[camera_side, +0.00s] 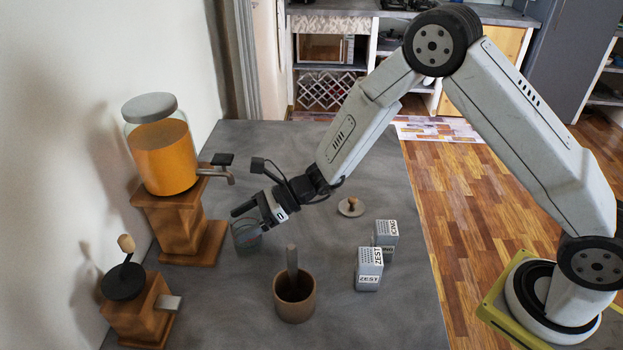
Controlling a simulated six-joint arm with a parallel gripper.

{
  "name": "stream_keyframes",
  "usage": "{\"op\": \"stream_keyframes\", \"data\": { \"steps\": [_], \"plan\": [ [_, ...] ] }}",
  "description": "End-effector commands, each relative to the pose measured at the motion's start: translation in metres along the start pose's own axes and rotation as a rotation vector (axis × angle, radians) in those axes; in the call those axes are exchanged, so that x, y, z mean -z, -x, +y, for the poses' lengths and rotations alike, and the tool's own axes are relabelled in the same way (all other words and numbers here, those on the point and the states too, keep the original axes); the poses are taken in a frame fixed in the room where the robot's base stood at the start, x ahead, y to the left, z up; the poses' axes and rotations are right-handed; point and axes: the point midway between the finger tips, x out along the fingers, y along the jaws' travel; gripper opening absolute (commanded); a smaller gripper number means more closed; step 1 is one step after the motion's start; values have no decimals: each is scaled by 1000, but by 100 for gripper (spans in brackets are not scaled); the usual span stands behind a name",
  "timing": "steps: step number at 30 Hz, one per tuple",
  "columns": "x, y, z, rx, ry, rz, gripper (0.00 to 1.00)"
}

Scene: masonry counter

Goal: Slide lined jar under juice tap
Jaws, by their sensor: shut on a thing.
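The juice dispenser (163,157) stands at the left on a wooden stand, its glass tank holding orange juice under a grey lid. Its tap (222,174) juts to the right over the counter. A small clear jar (247,238) stands near the dispenser base, a little to the right of the tap and nearer the camera. My gripper (250,222) is shut on the jar, reaching in from the right. The fingers cover part of the jar, and its lines are too small to make out.
A brown cup (294,299) with a pestle-like stick stands in front. Tins marked ZEST (369,268) and ICING (386,233) are to the right. A small knobbed lid (351,206) lies behind. A wooden grinder (139,303) stands front left. The counter's back is clear.

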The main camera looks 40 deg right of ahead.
Motion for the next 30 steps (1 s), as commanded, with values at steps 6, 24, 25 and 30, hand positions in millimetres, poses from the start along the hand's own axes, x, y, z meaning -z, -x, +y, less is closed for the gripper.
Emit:
{"op": "stream_keyframes", "data": {
  "steps": [6,24,25,30],
  "plan": [
    [-4,-6,-4,1,3,-3,0],
    [-5,-9,-4,1,2,-3,0],
    [-5,-9,-4,1,2,-3,0],
    [-5,-9,-4,1,2,-3,0]
  ]
}}
